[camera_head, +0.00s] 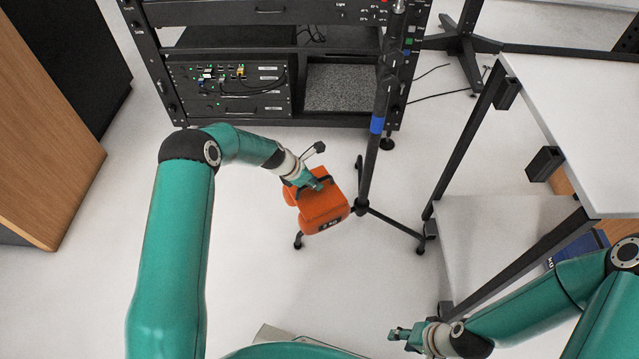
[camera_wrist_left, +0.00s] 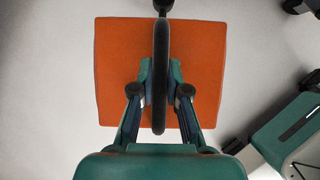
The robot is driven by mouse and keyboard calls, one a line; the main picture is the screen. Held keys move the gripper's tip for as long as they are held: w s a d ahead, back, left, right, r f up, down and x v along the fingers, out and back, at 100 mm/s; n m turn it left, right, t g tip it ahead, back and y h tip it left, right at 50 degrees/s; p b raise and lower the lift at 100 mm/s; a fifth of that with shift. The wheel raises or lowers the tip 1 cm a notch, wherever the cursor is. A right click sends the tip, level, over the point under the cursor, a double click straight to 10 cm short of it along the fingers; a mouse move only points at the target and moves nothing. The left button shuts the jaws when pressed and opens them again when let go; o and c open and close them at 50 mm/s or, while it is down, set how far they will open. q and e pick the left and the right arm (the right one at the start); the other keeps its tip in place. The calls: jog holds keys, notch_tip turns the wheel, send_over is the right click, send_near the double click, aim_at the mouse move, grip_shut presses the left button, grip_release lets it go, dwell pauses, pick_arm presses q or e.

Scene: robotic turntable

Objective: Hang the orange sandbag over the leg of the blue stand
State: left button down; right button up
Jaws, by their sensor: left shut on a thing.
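The orange sandbag (camera_head: 326,213) hangs from my left gripper (camera_head: 318,185) in the head view. In the left wrist view, the fingers of my left gripper (camera_wrist_left: 160,78) are shut on the black handle of the sandbag (camera_wrist_left: 205,50). The blue stand (camera_head: 377,124) is a black pole with a blue band and low spread legs. The sandbag is just left of the pole and hides the middle of the left leg, whose foot (camera_head: 298,243) shows below. I cannot tell whether bag and leg touch. My right gripper (camera_head: 398,334) is low, apart from the stand; its opening is unclear.
A black equipment rack (camera_head: 285,122) stands behind the stand. A white-topped table (camera_head: 575,110) with a lower shelf is on the right. A wooden cabinet (camera_head: 45,140) is at left. Another black stand (camera_head: 463,45) is at the back. Floor in front of the stand is clear.

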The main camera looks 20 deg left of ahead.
pick_arm(q)
jog(key=shift+w+d+f+b, duration=0.4)
jog(key=shift+b, duration=0.15)
jog(key=shift+d+f+b, duration=0.15)
jog(key=shift+f+b, duration=0.75)
jog(key=shift+f, duration=0.05)
jog(key=shift+f+b, duration=5.25)
jog(key=shift+f, duration=1.25)
jog(key=shift+f+b, duration=0.4)
jog(key=shift+f, duration=0.8)
jog(key=shift+s+f, duration=0.1)
jog(key=shift+f, duration=0.85)
